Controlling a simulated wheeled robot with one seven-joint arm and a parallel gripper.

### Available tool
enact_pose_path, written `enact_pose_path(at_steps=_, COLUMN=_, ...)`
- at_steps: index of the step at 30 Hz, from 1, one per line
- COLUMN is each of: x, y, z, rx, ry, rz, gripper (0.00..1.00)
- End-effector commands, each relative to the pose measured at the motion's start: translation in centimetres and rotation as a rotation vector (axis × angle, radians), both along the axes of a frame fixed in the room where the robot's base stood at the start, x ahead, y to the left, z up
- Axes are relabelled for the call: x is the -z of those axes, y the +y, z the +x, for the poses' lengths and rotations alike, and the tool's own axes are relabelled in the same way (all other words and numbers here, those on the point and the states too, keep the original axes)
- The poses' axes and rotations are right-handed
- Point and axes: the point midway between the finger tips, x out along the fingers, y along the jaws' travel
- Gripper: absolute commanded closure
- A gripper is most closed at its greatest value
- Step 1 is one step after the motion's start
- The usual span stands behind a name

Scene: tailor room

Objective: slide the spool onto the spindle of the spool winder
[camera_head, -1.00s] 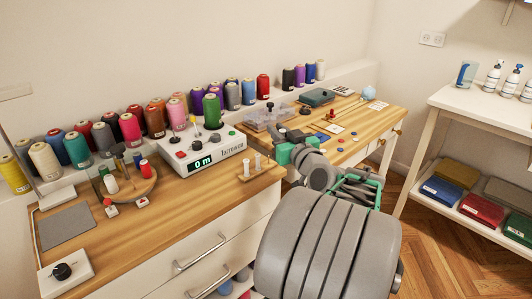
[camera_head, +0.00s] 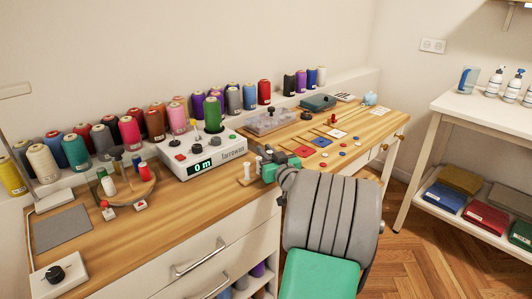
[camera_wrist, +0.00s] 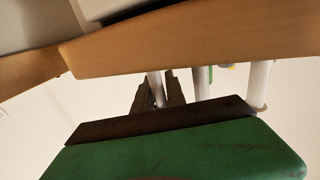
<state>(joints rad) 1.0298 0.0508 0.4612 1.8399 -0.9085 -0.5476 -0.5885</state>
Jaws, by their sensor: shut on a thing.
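The spool winder (camera_head: 205,162) is the white box in the middle of the bench. Its display reads 0 m, and a green thread cone and thin upright pegs stand on top. I cannot clearly tell which peg is the spindle. My gripper (camera_wrist: 160,92) is at the small wooden rack (camera_head: 245,182), right of the winder's front. Its grey fingers are shut on a slim white spool (camera_wrist: 156,88), partly hidden between them. More slim pale spools stand beside it in the wrist view, one at the far right (camera_wrist: 259,85). The held spool appears still at the rack.
A wooden stand with small coloured spools (camera_head: 130,185) is left of the winder. A row of large thread cones (camera_head: 130,132) lines the back. A clear-lidded box (camera_head: 270,122) and cards lie right. The bench front between stand and rack is clear.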

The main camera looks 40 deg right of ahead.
Motion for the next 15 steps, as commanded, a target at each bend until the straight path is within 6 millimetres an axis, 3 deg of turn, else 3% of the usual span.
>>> enact_pose_path(at_steps=3, x=0.43, y=-0.01, z=0.0, rx=0.0, ry=0.0, rz=-0.001, gripper=1.0)
enact_pose_path(at_steps=4, x=0.25, y=-0.01, z=0.0, rx=0.0, ry=0.0, rz=-0.001, gripper=0.81)
enact_pose_path(at_steps=9, x=0.23, y=-0.01, z=-0.01, rx=0.0, ry=0.0, rz=0.0, gripper=0.68)
enact_pose_path(at_steps=11, x=0.23, y=-0.01, z=-0.01, rx=0.0, ry=0.0, rz=0.0, gripper=0.63)
enact_pose_path(at_steps=15, x=0.23, y=0.0, z=-0.01, rx=0.0, ry=0.0, rz=0.0, gripper=0.62)
